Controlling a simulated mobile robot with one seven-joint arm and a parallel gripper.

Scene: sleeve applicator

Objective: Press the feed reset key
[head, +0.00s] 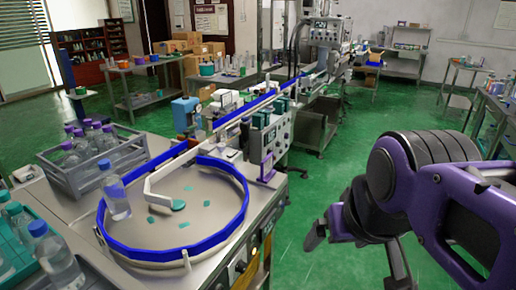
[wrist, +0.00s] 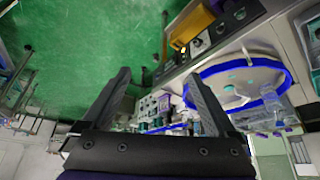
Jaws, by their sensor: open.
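No control can be read as the feed reset key; labels are too small. A front control panel (head: 240,265) with dark knobs is on the side of the round-table machine, low in the head view. The wrist view, turned over, shows this panel (wrist: 213,35) at upper right with round controls. A second panel (head: 281,140) with small controls sits farther along the line. My gripper (head: 356,256) is open and empty, over the green floor to the right of the machine. Its two fingers (wrist: 158,77) are spread in the wrist view, apart from the panel.
The round table (head: 205,210) has a blue rim, a white guide arm and a bottle (head: 116,192) at its left. A bottle crate (head: 92,160) stands behind. A blue-railed conveyor (head: 245,107) runs to the back. Green floor (head: 335,190) is clear between machine and arm.

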